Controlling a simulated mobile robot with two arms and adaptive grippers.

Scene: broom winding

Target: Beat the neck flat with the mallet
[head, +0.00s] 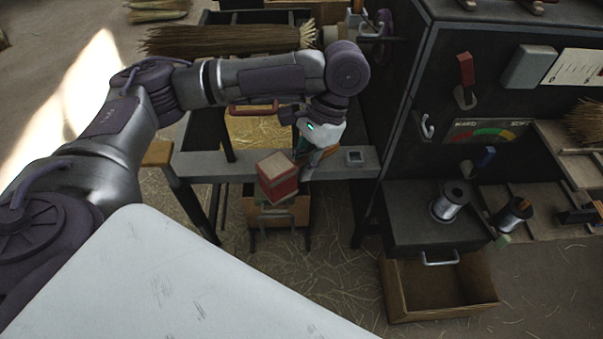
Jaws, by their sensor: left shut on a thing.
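The mallet (278,178) has a blocky red head with a paler top face. It is at the centre of the head view, in front of the grey bench rail. My left gripper (308,166) reaches down just right of the head and is shut on the mallet; the handle is mostly hidden by the fingers. A broom bundle (215,40) of brown straw lies across the back behind my left arm. My right gripper is not in view.
A grey rail (225,165) crosses the bench frame. On the right stands a dark cabinet with a hard-to-soft gauge (487,131). Straw litters the floor.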

